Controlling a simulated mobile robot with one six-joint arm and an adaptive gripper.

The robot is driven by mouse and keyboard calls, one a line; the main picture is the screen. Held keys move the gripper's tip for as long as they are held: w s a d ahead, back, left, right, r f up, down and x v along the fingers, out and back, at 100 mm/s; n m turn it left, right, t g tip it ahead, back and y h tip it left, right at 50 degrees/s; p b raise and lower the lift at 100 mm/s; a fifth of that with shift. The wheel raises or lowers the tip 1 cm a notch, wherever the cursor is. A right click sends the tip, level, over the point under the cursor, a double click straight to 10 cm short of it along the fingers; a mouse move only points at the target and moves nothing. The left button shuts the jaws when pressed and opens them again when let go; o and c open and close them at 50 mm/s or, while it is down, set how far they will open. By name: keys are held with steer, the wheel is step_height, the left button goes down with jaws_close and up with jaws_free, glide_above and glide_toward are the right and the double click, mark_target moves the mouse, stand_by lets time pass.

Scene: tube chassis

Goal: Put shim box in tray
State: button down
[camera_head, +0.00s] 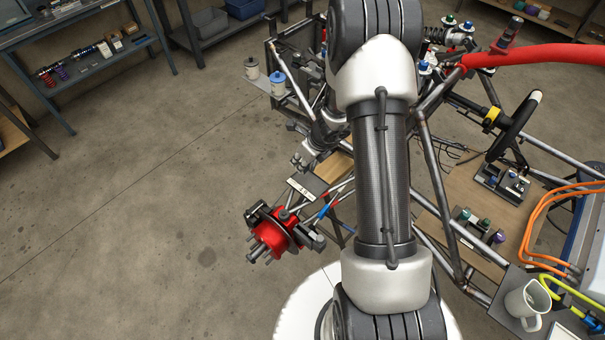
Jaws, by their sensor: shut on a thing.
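My arm reaches up the middle of the view and hides much of the chassis behind it. My gripper (301,162) shows small and partly, left of the arm, above the red brake hub. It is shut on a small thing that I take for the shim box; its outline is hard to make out.
The red brake hub (273,232) and suspension rods are close below the gripper. Chassis tubes (437,188) run to the right. A mug (526,301) stands at lower right. The left floor is clear.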

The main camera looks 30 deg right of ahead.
steer(key=shift+f+b, duration=1.15)
steer(key=shift+f, duration=1.1)
steer(key=shift+a, duration=0.1)
steer(key=shift+f, duration=0.15)
steer(key=c, duration=1.4)
jaws_free()
steer(key=shift+o, duration=0.2)
